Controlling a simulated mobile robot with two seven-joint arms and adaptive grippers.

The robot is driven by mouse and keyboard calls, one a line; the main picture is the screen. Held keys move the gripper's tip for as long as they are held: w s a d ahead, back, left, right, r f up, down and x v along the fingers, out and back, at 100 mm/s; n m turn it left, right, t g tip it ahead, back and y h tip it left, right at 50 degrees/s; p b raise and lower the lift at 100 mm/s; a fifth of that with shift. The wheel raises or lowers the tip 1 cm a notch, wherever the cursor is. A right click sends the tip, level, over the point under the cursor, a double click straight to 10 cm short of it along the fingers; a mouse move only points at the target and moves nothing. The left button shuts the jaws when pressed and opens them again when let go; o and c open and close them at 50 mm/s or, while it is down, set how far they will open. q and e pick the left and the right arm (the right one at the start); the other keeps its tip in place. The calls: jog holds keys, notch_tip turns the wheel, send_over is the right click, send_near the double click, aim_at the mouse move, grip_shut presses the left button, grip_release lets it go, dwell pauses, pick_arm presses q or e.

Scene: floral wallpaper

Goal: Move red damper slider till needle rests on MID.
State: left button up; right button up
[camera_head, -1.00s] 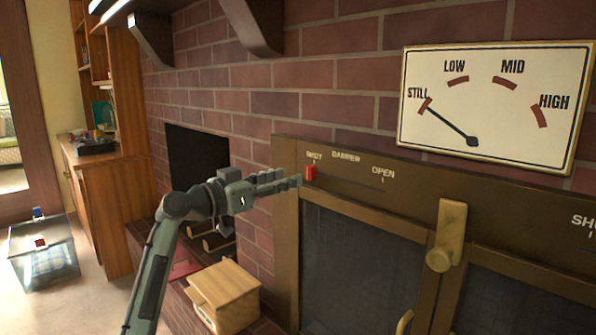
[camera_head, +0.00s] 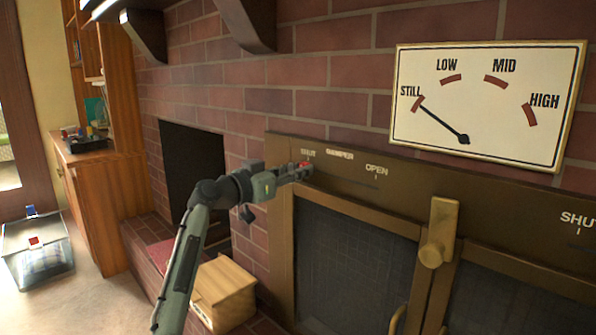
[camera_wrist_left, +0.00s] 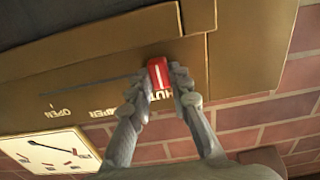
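The red damper slider (camera_head: 306,165) sits at the SHUT end of its slot on the brass fireplace frame. It also shows in the left wrist view (camera_wrist_left: 158,73), between my left fingertips. My left gripper (camera_wrist_left: 160,80) has one finger on each side of the slider, and both tips appear to touch it. In the head view, my left gripper (camera_head: 302,170) partly covers the slider. The white gauge (camera_head: 485,75) hangs on the bricks at the upper right. Its black needle (camera_head: 442,124) points at STILL. My right gripper is not in view.
The OPEN end of the slot (camera_head: 376,173) lies to the right, with clear frame in between. A brass latch (camera_head: 438,235) stands out further right. A wooden box (camera_head: 222,292) is on the hearth below my arm. Shelf brackets (camera_head: 245,22) jut out above.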

aim_at(335, 175)
pick_arm(q)
grip_shut()
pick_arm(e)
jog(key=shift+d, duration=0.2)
pick_arm(q)
jog(key=s+d+p, duration=0.1)
jog(key=s+d, duration=0.4)
jog(key=shift+s+d+p, duration=0.35)
jog(key=shift+s+d, duration=0.05)
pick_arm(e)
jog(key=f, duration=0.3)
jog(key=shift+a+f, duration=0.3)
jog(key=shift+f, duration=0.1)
pick_arm(q)
jog(key=o, duration=0.7)
grip_release()
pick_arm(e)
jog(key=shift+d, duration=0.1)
